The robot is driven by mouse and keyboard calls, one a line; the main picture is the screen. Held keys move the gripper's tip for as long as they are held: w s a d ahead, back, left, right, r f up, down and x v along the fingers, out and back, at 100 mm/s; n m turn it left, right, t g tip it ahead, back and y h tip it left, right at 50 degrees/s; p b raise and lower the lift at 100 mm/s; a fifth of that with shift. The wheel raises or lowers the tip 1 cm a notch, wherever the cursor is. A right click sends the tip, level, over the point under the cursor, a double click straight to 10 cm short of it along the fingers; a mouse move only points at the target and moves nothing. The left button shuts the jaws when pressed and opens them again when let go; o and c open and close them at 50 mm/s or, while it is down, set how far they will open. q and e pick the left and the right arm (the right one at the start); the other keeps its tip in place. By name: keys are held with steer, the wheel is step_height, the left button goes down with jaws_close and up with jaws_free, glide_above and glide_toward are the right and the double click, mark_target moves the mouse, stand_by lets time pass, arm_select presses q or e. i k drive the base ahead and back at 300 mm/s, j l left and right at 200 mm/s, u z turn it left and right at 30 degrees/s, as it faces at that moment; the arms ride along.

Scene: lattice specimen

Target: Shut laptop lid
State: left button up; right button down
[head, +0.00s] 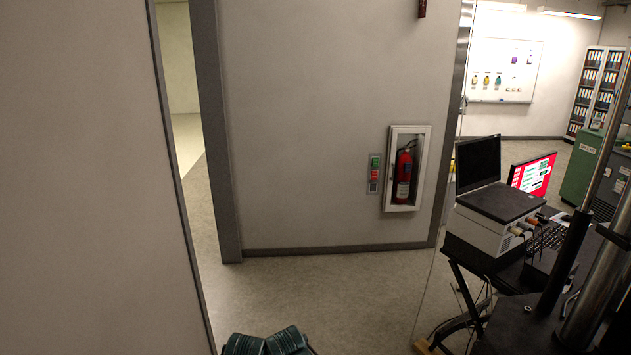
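An open laptop stands on a white boxy instrument (487,232) at the right of the head view. Its lid (477,163) is raised, roughly upright, with a black screen. Its dark base (500,203) lies flat on top of the instrument. Neither of my grippers can be made out in the head view, so their state is not shown.
A dark cart or table (480,262) carries the instrument, with a red-screened monitor (533,174) and keyboard (548,236) beside it. Dark metal columns (570,255) stand at the right. A fire extinguisher cabinet (407,168) is on the wall.

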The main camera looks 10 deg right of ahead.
mark_target(477, 160)
steer(key=i+z, duration=0.2)
steer(key=i, duration=0.4)
steer(key=i+z, duration=0.2)
steer(key=i, duration=0.35)
steer(key=i+j+z, duration=0.15)
steer(key=i, duration=0.45)
steer(key=i+l+z, duration=0.1)
steer(key=i+z, duration=0.4)
steer(key=i, duration=0.15)
steer(key=i+j+z, duration=0.1)
steer(key=i+z, duration=0.35)
steer(key=i, duration=0.2)
steer(key=u, duration=0.55)
